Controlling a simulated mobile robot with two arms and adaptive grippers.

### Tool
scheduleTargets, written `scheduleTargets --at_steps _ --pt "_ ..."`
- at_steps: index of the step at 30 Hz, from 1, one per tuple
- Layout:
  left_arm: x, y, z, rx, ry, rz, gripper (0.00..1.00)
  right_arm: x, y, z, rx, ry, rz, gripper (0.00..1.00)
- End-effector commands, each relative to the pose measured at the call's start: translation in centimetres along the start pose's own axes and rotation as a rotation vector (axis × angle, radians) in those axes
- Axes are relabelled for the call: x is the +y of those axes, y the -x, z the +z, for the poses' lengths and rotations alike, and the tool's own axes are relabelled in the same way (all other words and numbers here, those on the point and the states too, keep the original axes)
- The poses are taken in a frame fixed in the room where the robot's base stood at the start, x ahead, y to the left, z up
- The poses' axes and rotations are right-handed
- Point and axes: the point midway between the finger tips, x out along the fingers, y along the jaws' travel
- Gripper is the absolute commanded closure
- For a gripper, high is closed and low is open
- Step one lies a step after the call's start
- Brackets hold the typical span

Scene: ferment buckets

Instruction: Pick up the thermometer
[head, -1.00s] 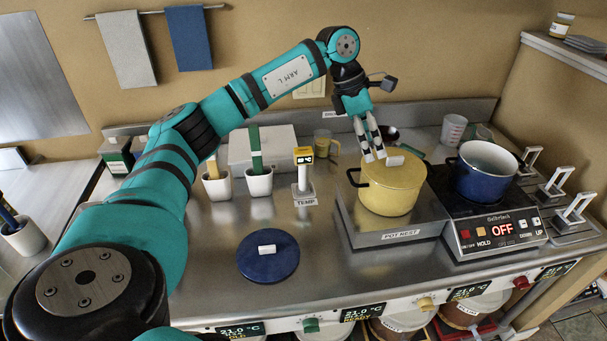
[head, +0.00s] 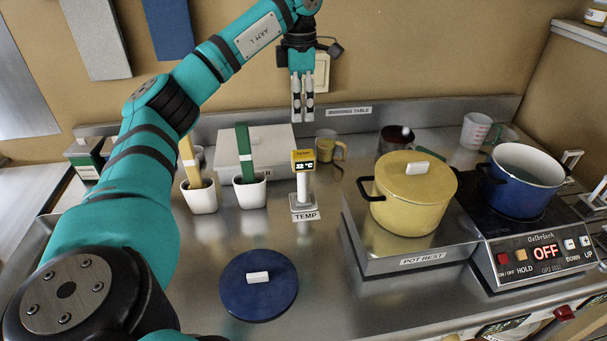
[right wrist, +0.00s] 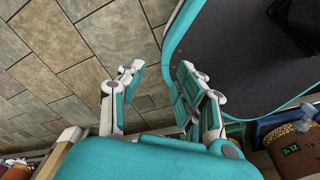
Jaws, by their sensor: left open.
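The thermometer has a yellow head (head: 302,157) with a small dark display. It stands upright in a holder on the steel table, above a label reading TEMP. My left gripper (head: 302,117) points down in the head view, apart from the thermometer and just above its head in the picture. Its fingers are slightly apart with nothing between them. How far behind or over the thermometer it is, I cannot tell. My right gripper (right wrist: 160,75) shows in the right wrist view, fingers apart and empty, over the tiled floor.
White cups (head: 201,198) with upright tools stand left of the thermometer. A yellow lidded pot (head: 412,205) sits on the pot rest at right, beside a blue pot (head: 522,190) on the hob. A blue lid (head: 258,297) lies in front. A mug (head: 326,146) stands behind.

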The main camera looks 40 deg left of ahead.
Motion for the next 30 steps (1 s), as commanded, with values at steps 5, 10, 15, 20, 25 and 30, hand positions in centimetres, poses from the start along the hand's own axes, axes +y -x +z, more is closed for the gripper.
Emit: scheduleTargets --at_steps 5,10,15,20,25,30 --pt "-0.1 -2.7 0.0 0.004 -0.001 -0.004 0.35 0.3 -1.4 1.5 -0.021 0.001 0.004 0.66" --pt "-0.1 -6.1 -0.1 0.005 0.0 -0.003 0.35 0.3 -1.7 1.3 -0.018 0.0 0.004 0.66" --pt "-0.1 -9.4 -0.1 0.005 0.0 -0.003 0.35 0.3 -0.8 1.1 -0.015 0.0 0.003 0.66" --pt "-0.1 -11.8 0.0 0.003 0.0 -0.002 0.35 0.0 -0.3 0.8 -0.012 -0.002 0.0 0.66" --pt "-0.1 -12.9 0.1 0.001 0.0 -0.001 0.35 -0.6 -0.2 0.3 -0.005 -0.005 -0.007 0.66" --pt "-0.6 -14.8 0.3 0.005 -0.001 -0.004 0.35 -0.7 1.0 0.1 -0.003 -0.006 -0.008 0.66"
